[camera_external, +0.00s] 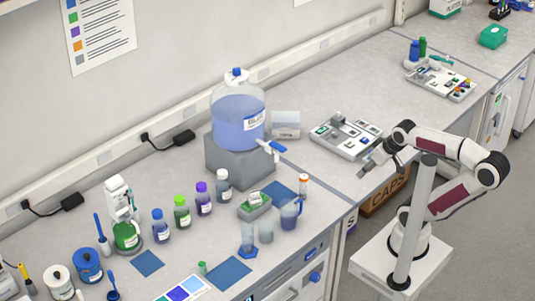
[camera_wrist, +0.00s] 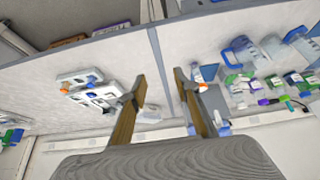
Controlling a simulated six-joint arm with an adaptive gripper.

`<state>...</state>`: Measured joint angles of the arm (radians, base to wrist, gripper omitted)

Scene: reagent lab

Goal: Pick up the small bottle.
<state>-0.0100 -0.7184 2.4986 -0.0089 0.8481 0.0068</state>
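Several small bottles stand on the left bench, and I cannot tell which one is meant. A small white bottle with an orange cap (camera_external: 303,185) stands upright near the front edge, beside a blue jug. A tiny green-capped vial (camera_external: 202,268) stands farther left. My gripper (camera_external: 364,174) is in the air right of the orange-capped bottle, apart from everything. In the wrist view its two fingers (camera_wrist: 160,75) are spread with nothing held between them.
A large carboy (camera_external: 238,113) stands on a grey block (camera_external: 240,160). The blue jug (camera_external: 290,213), a beaker (camera_external: 266,231) and a cylinder (camera_external: 248,236) stand near the front edge. A parts tray (camera_external: 345,136) lies behind my gripper. A cardboard box (camera_external: 385,194) is below.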

